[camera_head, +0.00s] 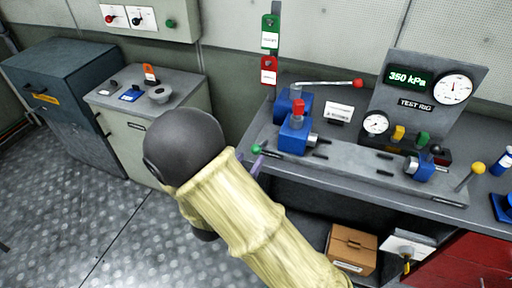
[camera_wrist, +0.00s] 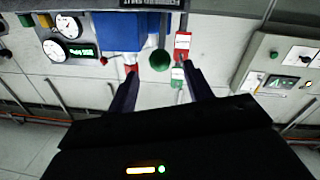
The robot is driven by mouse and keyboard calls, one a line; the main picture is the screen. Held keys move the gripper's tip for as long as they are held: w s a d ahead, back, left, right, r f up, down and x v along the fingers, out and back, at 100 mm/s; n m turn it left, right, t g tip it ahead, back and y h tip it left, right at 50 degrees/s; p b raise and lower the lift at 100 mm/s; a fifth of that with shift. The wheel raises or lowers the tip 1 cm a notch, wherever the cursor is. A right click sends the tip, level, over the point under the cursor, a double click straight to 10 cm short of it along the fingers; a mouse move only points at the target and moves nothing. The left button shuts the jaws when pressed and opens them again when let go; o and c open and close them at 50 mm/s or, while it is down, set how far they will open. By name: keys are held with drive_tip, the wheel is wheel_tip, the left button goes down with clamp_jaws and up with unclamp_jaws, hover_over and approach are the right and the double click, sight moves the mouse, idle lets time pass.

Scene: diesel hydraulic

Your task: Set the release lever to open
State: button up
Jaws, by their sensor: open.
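A short lever with a green ball knob (camera_head: 256,149) sticks out at the left front of the test rig bench, below a blue valve block (camera_head: 294,137). No label readable here names the release lever. My gripper (camera_head: 256,162) is open, its fingertips close to the green knob and partly hidden behind my arm in the head view. In the wrist view the green knob (camera_wrist: 159,60) lies between the two spread fingertips of my gripper (camera_wrist: 162,72), with nothing gripped. Whether either finger touches it I cannot tell.
A long red-tipped handle (camera_head: 335,84) and a red cap (camera_head: 298,106) are near the blue blocks. A yellow-knobbed lever (camera_head: 477,169) stands at the right. Green and red tags (camera_head: 269,50) hang behind. The display (camera_head: 407,77) reads 350 kPa. A grey cabinet (camera_head: 150,105) stands left.

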sight(253, 153)
drive_tip(key=x, duration=0.5)
drive_tip(key=shift+w+d+p, duration=0.1)
drive_tip(key=shift+w+p, duration=0.2)
drive_tip(key=shift+p, duration=0.05)
clamp_jaws()
